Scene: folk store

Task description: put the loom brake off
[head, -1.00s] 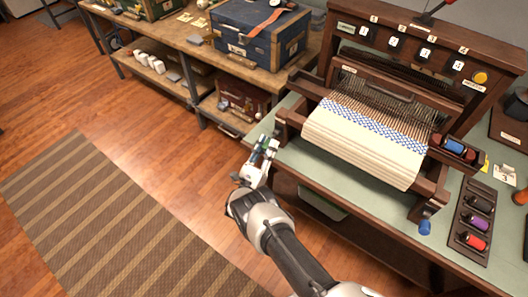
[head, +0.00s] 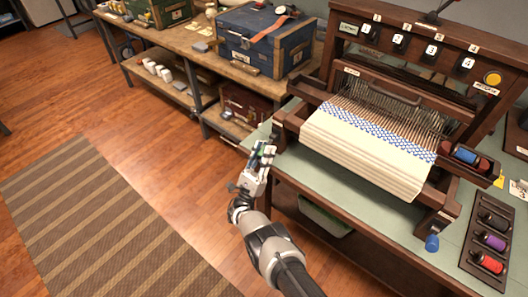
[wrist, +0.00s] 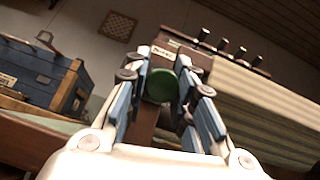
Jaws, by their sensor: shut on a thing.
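The loom (head: 368,140) stands on the green-topped table, with white cloth and a blue-patterned band on it. My gripper (head: 262,155) is at the loom's front left corner, by the table edge. In the wrist view my gripper (wrist: 162,92) has its fingers on both sides of a round green knob (wrist: 160,86). It is shut on this knob, which sits by the loom's left wooden frame. I cannot tell the lever's angle, as the fingers hide its lower part. A small pale label (wrist: 163,52) shows beyond the knob, too small to read.
A blue trunk (head: 250,50) stands on a wooden bench at the back left. A tray of coloured spools (head: 490,240) lies on the table at the right. Open floor and a striped rug (head: 90,220) lie left of my arm.

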